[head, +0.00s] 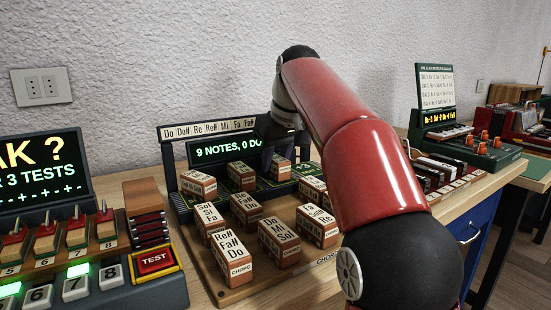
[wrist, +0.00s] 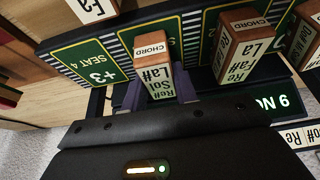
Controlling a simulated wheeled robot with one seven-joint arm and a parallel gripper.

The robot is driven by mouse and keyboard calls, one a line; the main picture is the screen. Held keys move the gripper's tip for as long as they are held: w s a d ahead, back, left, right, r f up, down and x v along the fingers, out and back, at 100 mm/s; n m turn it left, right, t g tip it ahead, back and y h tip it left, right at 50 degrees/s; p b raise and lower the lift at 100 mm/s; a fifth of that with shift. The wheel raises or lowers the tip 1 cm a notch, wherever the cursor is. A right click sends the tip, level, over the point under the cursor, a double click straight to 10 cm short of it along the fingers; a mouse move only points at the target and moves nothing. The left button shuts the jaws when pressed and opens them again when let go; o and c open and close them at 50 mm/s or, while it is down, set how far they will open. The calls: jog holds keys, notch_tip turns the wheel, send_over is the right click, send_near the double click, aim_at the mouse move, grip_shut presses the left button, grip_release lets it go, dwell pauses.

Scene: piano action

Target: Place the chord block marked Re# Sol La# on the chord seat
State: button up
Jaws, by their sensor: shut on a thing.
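The chord block marked Re# Sol La# (wrist: 158,85) is between the purple fingers of my gripper (wrist: 160,92), which is shut on it. In the head view this block (head: 280,170) is partly hidden by my gripper and arm. It is upright at the third place of the green seat row, beside a bare seat panel marked Seat 4, +3 (wrist: 85,68). I cannot tell whether its base touches the seat.
A block marked Re Fa# La (wrist: 240,48) stands close beside the held one, and another (head: 198,184) stands at the row's left end. Several chord blocks stand on the wooden tray (head: 205,262) in front. A display (head: 215,150) rises behind.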

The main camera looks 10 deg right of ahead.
jog(key=shift+f, duration=0.2)
jog(key=o, duration=1.1)
jog(key=shift+o, duration=0.2)
jog(key=shift+r, duration=0.1)
